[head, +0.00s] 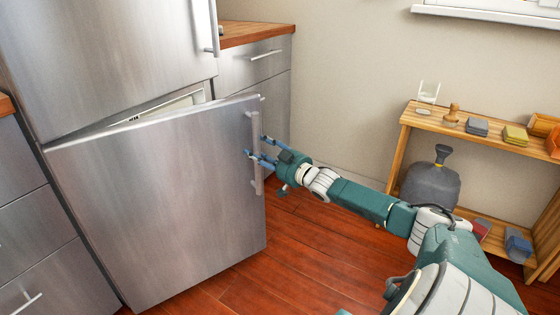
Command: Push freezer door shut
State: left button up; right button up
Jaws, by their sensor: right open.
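The freezer door (160,200) is the lower steel door of the fridge. It stands part open, hinged at its left side, with its right edge swung out into the room. A sliver of the pale freezer interior (165,105) shows above its top edge. The door's vertical handle (255,150) is on its right side. My right gripper (262,150) is open at the handle, its blue fingers near the bar; I cannot tell whether they touch it. My left gripper is not in view.
The upper fridge door (110,55) looks shut. Steel drawers (255,65) under a wooden worktop (252,33) stand behind the freezer door. A wooden shelf (405,120) with several small items and a grey sack (430,185) stand at the right. Red wood floor (310,245) lies open beside the door.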

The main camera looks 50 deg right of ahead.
jog(key=s, duration=1)
jog(key=shift+s, duration=0.2)
dwell(0.6)
jog(key=shift+a, duration=0.1)
dwell(0.4)
